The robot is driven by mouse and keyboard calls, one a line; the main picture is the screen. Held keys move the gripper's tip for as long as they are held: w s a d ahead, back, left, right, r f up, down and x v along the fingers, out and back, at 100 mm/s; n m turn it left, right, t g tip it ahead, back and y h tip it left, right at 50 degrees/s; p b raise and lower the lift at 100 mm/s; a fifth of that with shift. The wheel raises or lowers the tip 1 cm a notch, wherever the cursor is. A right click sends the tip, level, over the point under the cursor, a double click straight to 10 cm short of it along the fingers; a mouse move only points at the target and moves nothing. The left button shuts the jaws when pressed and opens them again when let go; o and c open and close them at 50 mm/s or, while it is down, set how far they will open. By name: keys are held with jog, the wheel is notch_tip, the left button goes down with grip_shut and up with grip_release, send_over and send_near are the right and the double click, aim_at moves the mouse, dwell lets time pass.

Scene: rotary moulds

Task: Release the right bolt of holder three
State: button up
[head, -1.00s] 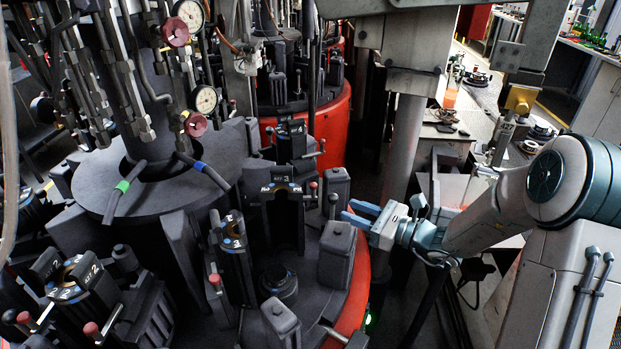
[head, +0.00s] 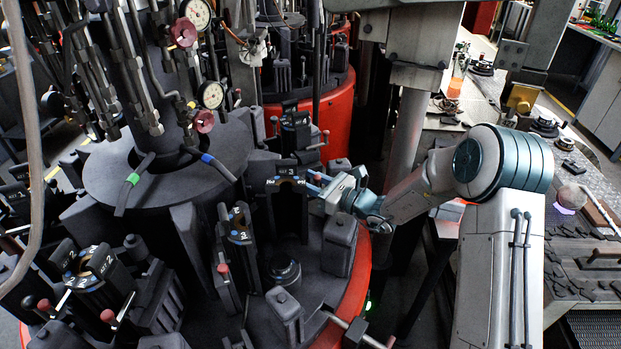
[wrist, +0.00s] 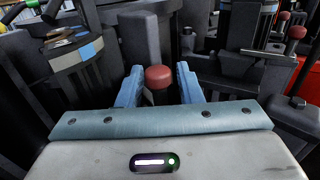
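A red-knobbed bolt (wrist: 158,77) shows in the wrist view, between the two pale blue fingers of my gripper (wrist: 160,88). The fingers are open, with a gap on each side of the knob. In the head view my gripper (head: 316,184) is at the right side of holder three, where the fingers partly hide the bolt. The knob appears at or just beyond the fingertips; exact depth is unclear.
A dark upright block (head: 339,245) stands just below my gripper in the head view. Another holder with red knobs (head: 88,268) is at the lower left. A grey column (head: 408,135) rises behind my arm. Hoses and gauges (head: 211,95) hang at the upper left.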

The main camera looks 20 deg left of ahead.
jog(key=shift+a, duration=0.1)
grip_shut()
jog(key=shift+w+d+b, duration=0.25)
jog(key=shift+w+d, duration=0.05)
jog(key=shift+d, duration=0.55)
jog(key=shift+w+d+b, duration=0.25)
jog(key=shift+w+d, duration=0.05)
jog(key=shift+d, duration=0.5)
jog(key=shift+c, duration=0.2)
grip_release()
jog(key=shift+d, duration=0.1)
jog(key=shift+o, duration=0.2)
jog(key=shift+w+d, duration=0.1)
jog(key=shift+d, duration=0.1)
jog(key=b+v, duration=0.3)
jog(key=v, duration=1)
jog(key=shift+s+d, duration=0.2)
jog(key=shift+s, duration=0.05)
